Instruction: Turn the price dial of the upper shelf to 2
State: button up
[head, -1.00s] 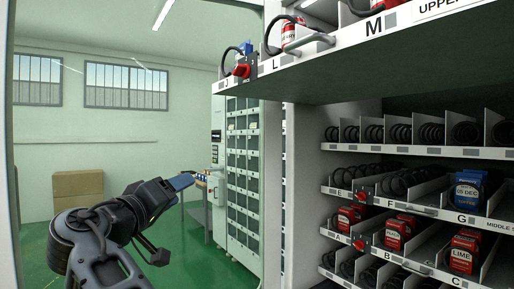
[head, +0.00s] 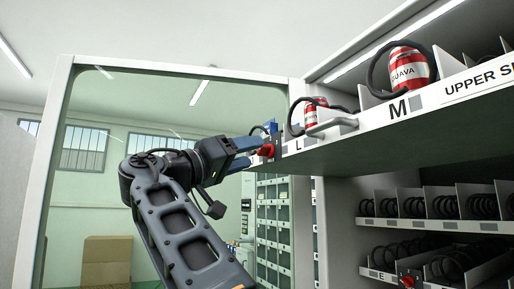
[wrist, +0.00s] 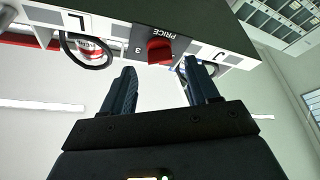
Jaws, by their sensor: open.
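The red price dial (head: 266,150) sits on a dark plate on the front edge of the upper shelf (head: 375,138), left of the letter L. In the wrist view, which is upside down, the red dial (wrist: 159,51) shows beside the word PRICE and a digit 3. Which number it points to I cannot tell. My gripper (head: 250,153) is open just in front of the dial. In the wrist view the fingers of my gripper (wrist: 160,72) stand on either side of the dial, with their tips short of it or close around it.
A grey handle (head: 333,124) sticks out from the shelf edge right of the dial. Red cans, one reading GUAVA (head: 409,69), stand in coils above. Lower shelves with coils are below. A glass panel (head: 170,100) is behind my arm.

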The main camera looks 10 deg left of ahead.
aim_at(259, 150)
jog(key=x, duration=0.3)
jog(key=shift+w+d+p, duration=0.1)
jog(key=shift+w+p, duration=0.05)
jog(key=shift+p, duration=0.2)
jog(key=c, duration=1)
